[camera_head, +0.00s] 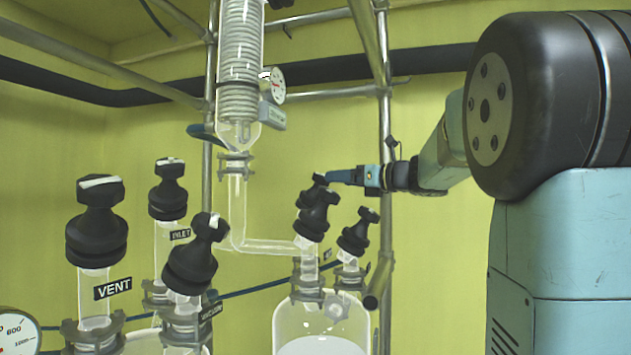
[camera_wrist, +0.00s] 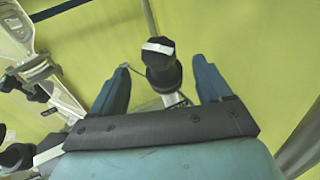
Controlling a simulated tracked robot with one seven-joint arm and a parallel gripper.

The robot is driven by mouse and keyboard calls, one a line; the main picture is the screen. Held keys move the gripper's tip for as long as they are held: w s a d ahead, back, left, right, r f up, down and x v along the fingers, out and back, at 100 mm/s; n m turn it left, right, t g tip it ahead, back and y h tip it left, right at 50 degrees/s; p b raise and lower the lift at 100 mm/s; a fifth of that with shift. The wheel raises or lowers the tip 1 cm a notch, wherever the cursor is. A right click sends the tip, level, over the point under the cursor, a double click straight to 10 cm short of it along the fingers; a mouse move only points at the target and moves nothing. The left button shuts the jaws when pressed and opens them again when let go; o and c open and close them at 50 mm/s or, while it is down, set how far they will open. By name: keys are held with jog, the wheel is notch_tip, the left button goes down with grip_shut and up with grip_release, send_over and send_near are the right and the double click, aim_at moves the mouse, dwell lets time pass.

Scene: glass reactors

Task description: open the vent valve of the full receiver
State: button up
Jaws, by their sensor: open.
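The receiver (camera_head: 322,347) at the lower middle of the head view is clear glass with white contents near its shoulder. It carries a larger, tilted black valve (camera_head: 315,212) and a smaller black valve (camera_head: 358,235). Their small labels are unreadable. My gripper (camera_head: 338,177) is by the top of the larger valve, pointing left. In the wrist view my gripper (camera_wrist: 160,66) is open. A black valve knob (camera_wrist: 160,65) with a white bar across its top shows between its blue fingers. I cannot tell whether the fingers touch it.
At the left are a black valve (camera_head: 96,225) labelled VENT, one labelled INLET (camera_head: 168,192) and a third valve (camera_head: 192,260). A coiled glass condenser (camera_head: 240,65) with a gauge hangs above. A metal post (camera_head: 384,120) stands behind my gripper. A glass pipe (camera_head: 265,246) runs to the receiver.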

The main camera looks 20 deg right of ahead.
aim_at(316, 179)
jog(key=x, duration=0.9)
jog(key=shift+c, duration=0.3)
jog(key=c, duration=0.9)
